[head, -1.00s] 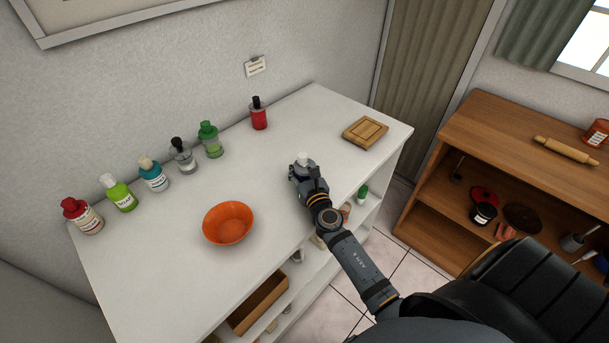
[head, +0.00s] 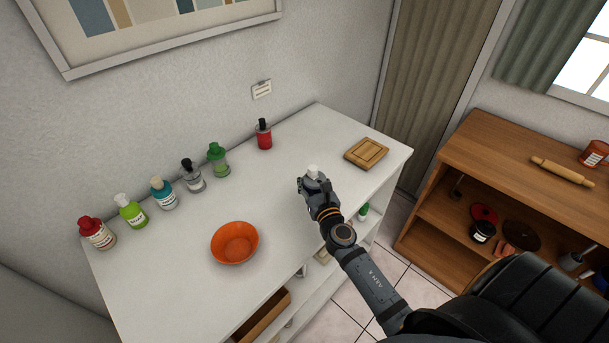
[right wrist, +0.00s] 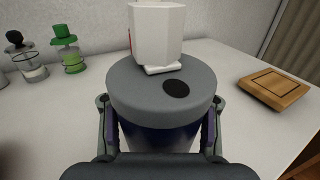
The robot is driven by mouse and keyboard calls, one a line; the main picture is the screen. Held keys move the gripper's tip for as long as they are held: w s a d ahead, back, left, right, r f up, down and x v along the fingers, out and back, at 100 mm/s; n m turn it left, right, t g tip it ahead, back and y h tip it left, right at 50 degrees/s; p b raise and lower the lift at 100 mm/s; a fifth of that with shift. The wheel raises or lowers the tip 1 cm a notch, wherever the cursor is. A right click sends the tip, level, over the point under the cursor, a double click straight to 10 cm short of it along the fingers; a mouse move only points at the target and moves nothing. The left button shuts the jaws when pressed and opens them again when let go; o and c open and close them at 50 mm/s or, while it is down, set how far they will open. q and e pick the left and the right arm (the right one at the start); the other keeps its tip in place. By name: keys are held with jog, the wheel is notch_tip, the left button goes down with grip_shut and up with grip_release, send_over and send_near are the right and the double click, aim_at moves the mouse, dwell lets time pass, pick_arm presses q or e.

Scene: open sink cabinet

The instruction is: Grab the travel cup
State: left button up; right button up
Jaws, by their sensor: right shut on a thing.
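The travel cup (right wrist: 158,92) has a grey lid with a dark oval spot, a white block-like top and a dark blue body. In the right wrist view it stands upright between the fingers of my right gripper (right wrist: 160,130), which is shut on its body. In the head view the right gripper (head: 318,186) is over the white counter, and only the cup's white top and part of its lid (head: 313,172) show above it. I cannot tell whether the cup's base touches the counter. My left gripper is not in view.
The white counter (head: 180,270) carries an orange bowl (head: 235,243), a wooden board (head: 367,153), a red bottle (head: 263,135) and a row of several bottles along the wall. A wooden shelf unit (head: 500,150) stands to the right. The counter between bowl and gripper is clear.

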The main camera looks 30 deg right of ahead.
jog(key=r, duration=0.1)
jog(key=s+r+p, duration=0.1)
jog(key=s, duration=0.1)
jog(key=shift+d+r, duration=0.25)
jog(key=shift+r, duration=0.15)
jog(key=s+r, duration=0.1)
jog(key=s, duration=0.1)
jog(key=s+d+r, duration=0.1)
jog(key=s, duration=0.1)
jog(key=s+r+b, duration=0.1)
jog(key=s, duration=0.2)
jog(key=shift+d, duration=0.4)
grip_shut()
jog(key=shift+s+d+r, duration=0.15)
jog(key=shift+s+r, duration=0.1)
jog(key=shift+s, duration=0.2)
jog(key=shift+s+d+r, duration=0.15)
jog(key=shift+s+r, duration=0.05)
jog(key=shift+s, duration=0.25)
